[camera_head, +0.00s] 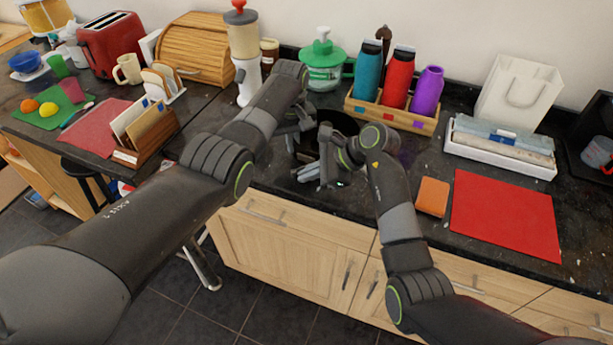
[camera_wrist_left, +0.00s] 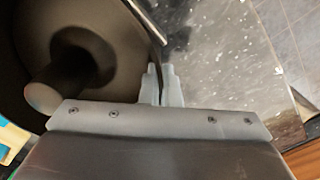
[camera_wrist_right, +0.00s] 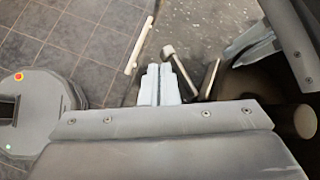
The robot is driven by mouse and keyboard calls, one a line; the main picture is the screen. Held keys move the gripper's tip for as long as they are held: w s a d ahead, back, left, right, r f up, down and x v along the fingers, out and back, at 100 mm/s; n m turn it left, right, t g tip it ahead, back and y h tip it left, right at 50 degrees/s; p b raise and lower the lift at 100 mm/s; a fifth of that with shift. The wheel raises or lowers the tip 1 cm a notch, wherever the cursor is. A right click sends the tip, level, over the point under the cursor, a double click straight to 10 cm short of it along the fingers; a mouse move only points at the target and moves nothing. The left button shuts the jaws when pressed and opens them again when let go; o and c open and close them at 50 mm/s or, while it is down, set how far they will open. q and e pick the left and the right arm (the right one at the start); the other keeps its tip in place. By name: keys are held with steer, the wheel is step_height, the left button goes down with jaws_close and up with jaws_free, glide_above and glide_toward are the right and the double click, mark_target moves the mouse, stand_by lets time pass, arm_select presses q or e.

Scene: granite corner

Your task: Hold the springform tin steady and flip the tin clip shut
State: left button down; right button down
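The dark round springform tin (camera_head: 338,118) stands on the granite counter, partly hidden by my arms; its dark inside with a round post fills the upper left of the left wrist view (camera_wrist_left: 25,35). My left gripper (camera_head: 291,143) is shut on the tin's thin wall, which runs between its fingertips (camera_wrist_left: 163,85). My right gripper (camera_head: 304,173) is in front of the tin, its fingertips together and empty (camera_wrist_right: 160,84). The clip lever (camera_wrist_right: 182,74), with a round end, stands out from the tin beside the right fingertips. I cannot tell if they touch.
A wooden holder (camera_head: 392,117) with coloured bottles and a green-lidded jar (camera_head: 322,62) stand behind. An orange block (camera_head: 433,197) and red mat (camera_head: 505,215) lie to the right. The counter's front edge is close to the right gripper.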

mark_target(296, 170)
arm_select(q)
steer(key=shift+d, duration=0.2)
arm_select(e)
steer(key=shift+w+a+r, duration=0.1)
steer(key=shift+w+a, duration=0.1)
steer(key=shift+a, duration=0.65)
steer(key=shift+w+a, duration=0.35)
steer(key=shift+a, duration=0.25)
stand_by(0.7)
arm_select(q)
steer(key=shift+s+d, duration=0.1)
arm_select(e)
steer(key=shift+w+a, duration=0.1)
steer(key=shift+a, duration=0.15)
steer(key=shift+w+a, duration=0.3)
steer(key=shift+a, duration=0.3)
stand_by(0.5)
arm_select(q)
steer(key=shift+a, duration=0.2)
arm_select(e)
steer(key=shift+d, duration=0.25)
